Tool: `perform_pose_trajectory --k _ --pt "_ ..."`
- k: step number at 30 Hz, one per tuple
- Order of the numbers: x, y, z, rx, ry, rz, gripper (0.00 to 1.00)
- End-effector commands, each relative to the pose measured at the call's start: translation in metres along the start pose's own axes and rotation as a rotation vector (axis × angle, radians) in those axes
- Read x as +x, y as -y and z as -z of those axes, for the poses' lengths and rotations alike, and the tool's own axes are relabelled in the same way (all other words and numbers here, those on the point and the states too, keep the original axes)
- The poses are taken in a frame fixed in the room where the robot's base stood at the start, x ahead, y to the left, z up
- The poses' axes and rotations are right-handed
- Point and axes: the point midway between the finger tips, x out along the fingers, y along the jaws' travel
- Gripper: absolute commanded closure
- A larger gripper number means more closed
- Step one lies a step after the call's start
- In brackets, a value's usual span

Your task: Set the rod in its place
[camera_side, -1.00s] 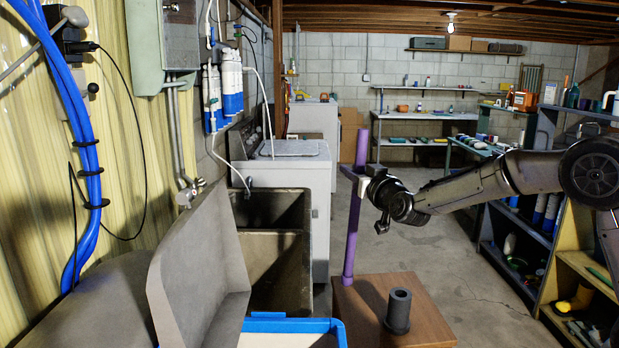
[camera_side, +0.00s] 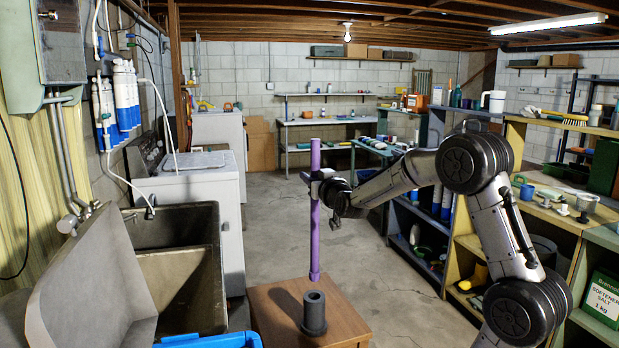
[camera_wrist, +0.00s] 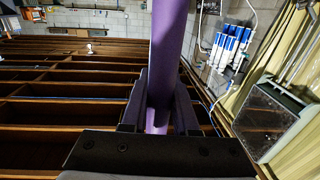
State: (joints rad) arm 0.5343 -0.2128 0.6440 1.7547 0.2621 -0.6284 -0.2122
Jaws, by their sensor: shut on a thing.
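The rod (camera_side: 315,242) is a long purple cylinder, held upright. My gripper (camera_side: 316,188) is shut on it around the upper half. In the wrist view the rod (camera_wrist: 168,35) passes between the fingers of my gripper (camera_wrist: 158,108). A dark grey hollow cylinder with a wider foot, the holder (camera_side: 314,314), stands on a wooden block (camera_side: 345,328). The rod's lower end appears in line with the holder, just above its open top in the side view. A small gap shows between them; their distance in depth is hard to judge.
A concrete sink (camera_side: 185,280) and a white washer (camera_side: 200,185) stand at left, with a blue-rimmed bin (camera_side: 210,340) at the bottom. Shelves (camera_side: 420,245) with assorted items are at right. Open floor (camera_side: 275,245) lies behind the block.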

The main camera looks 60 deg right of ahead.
Motion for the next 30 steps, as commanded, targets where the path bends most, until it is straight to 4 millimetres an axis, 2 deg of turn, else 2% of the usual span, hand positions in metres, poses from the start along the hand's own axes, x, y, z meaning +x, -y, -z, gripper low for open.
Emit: perform_pose_trajectory --k 15,30 --pt "0.000 0.000 -0.041 -0.001 0.002 0.001 1.00" --pt "0.000 0.000 -0.044 0.000 -0.001 0.001 1.00"
